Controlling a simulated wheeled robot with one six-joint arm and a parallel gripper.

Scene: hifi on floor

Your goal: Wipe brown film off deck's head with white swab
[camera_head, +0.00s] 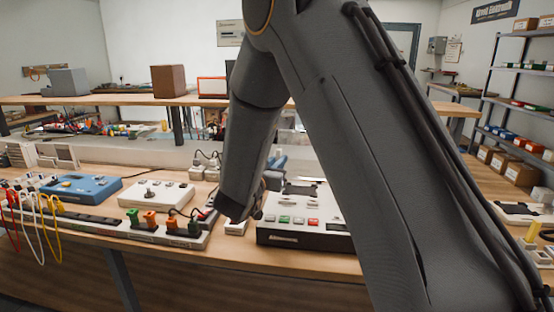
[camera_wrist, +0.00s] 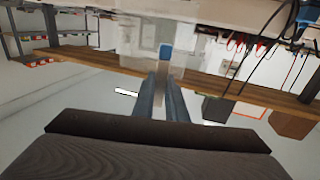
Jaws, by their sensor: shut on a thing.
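A cream deck (camera_head: 330,207) with a dark front edge and red, green and white keys stands on the bench, right of my forearm. Its dark top part is partly covered by my arm, and I cannot make out the head or any brown film. In the wrist view my gripper (camera_wrist: 163,82) has its two grey fingers close together, shut on a thin pale stick, the swab (camera_wrist: 161,70). Its tip is hard to tell from the pale things behind. In the head view my arm hides the fingers.
Left of the deck stand a power strip (camera_head: 140,232) with coloured plugs, a white device (camera_head: 157,194) and a blue device (camera_head: 80,188). A small white box (camera_head: 237,227) sits just left of the deck. Loose cables hang over the bench's left front. A raised shelf (camera_head: 120,100) runs behind.

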